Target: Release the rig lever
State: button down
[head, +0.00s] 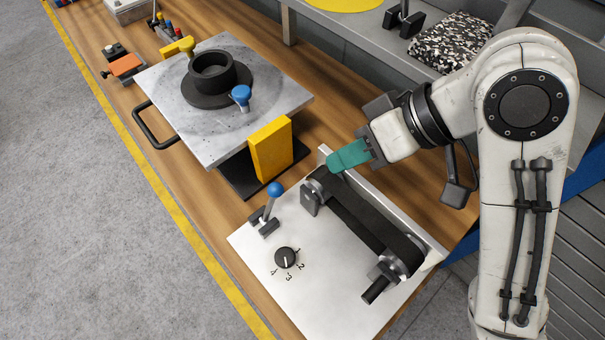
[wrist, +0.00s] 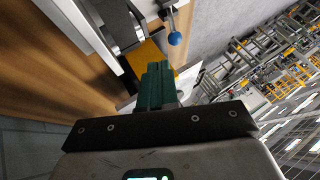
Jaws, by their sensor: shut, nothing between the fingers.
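The lever, a grey stick with a blue ball knob (head: 274,189), stands on the left part of the white rig plate (head: 335,310). It leans slightly to the right at the top. A blue-knobbed lever (wrist: 175,38) shows at the top of the wrist view. The rig carries a black belt (head: 365,225) around two pulleys, and a black numbered dial (head: 285,258). My gripper (head: 348,156) has green fingers, closed together and empty, above the rig's far edge. It is to the right of the lever and apart from it. The fingers (wrist: 157,88) also show closed in the wrist view.
A grey plate fixture (head: 180,110) with a black ring, a second blue knob (head: 240,94) and a yellow block (head: 270,150) stands beyond the rig. A grey shelf (head: 350,30) runs behind. The floor left of the bench is clear.

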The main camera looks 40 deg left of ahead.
jog(key=shift+a, duration=0.1)
send_near(271, 205)
jog(key=a+f, duration=0.1)
jog(key=w+a+f, duration=0.1)
jog(key=a+f, duration=0.1)
jog(key=shift+w+a+f, duration=0.25)
jog(key=shift+f, duration=0.05)
dwell(0.5)
